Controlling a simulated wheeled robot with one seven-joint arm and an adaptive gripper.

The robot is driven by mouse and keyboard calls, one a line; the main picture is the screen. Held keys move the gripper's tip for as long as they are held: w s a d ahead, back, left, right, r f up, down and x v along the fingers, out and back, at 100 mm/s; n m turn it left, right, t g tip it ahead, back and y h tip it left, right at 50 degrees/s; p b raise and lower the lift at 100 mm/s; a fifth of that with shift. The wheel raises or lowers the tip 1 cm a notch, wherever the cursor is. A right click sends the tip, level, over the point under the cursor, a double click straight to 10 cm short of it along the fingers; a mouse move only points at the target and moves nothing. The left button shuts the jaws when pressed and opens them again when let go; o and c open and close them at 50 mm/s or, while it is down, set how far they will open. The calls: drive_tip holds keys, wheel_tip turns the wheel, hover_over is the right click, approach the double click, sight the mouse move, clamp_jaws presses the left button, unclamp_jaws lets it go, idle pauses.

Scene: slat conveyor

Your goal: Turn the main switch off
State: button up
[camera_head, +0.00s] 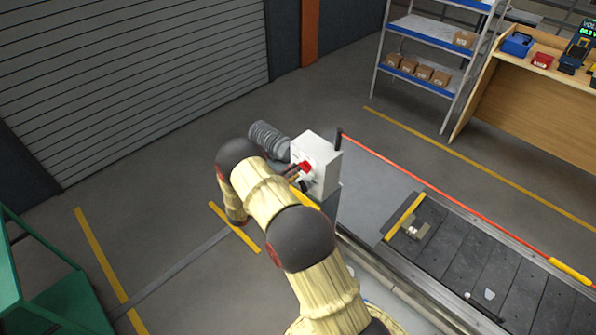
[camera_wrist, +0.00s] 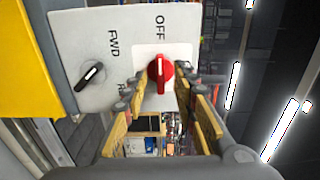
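The main switch is a red rotary knob (camera_wrist: 160,72) on a pale control box (camera_wrist: 205,20). A white mark on the knob runs up and down in the wrist picture, with the word OFF above it; I cannot tell which end is the pointer. My gripper (camera_wrist: 158,92) is open, its fingers spread to either side below the knob; contact is not visible. In the head view the control box (camera_head: 323,150) stands at the conveyor's near end, with the red knob (camera_head: 305,166) on its left face. My arm reaches up to it and partly hides the gripper there.
A black selector (camera_wrist: 90,75) labelled FWD sits left of the red knob in the wrist view. The slat conveyor (camera_head: 465,255) runs off to the right with small items on it. Shelving (camera_head: 425,60) and a wooden bench (camera_head: 530,90) stand behind.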

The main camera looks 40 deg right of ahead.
drive_tip(key=a, duration=0.8)
drive_tip(key=shift+s+a, duration=0.35)
drive_tip(key=s+f+m+g+y, duration=0.25)
drive_tip(key=s+f+m, duration=0.25)
drive_tip(key=s+m, duration=0.3)
drive_tip(key=s+a+r+m+g+y, duration=0.3)
drive_tip(key=s+a+m+g+y, duration=0.15)
drive_tip(key=s+m, duration=0.45)
drive_tip(key=s+a+r+m+t+y+b, duration=0.5)
drive_tip(key=a+r+m, duration=0.5)
drive_tip(key=r, duration=0.3)
drive_tip(key=s+a+r+m+t+y+b, duration=0.5)
drive_tip(key=s+a+r+m, duration=0.3)
drive_tip(key=r, duration=0.5)
drive_tip(key=shift+a+r+m+t+y+b, duration=0.15)
drive_tip(key=shift+a+m+t+y+b, duration=0.15)
drive_tip(key=shift+a+m+t+y, duration=0.6)
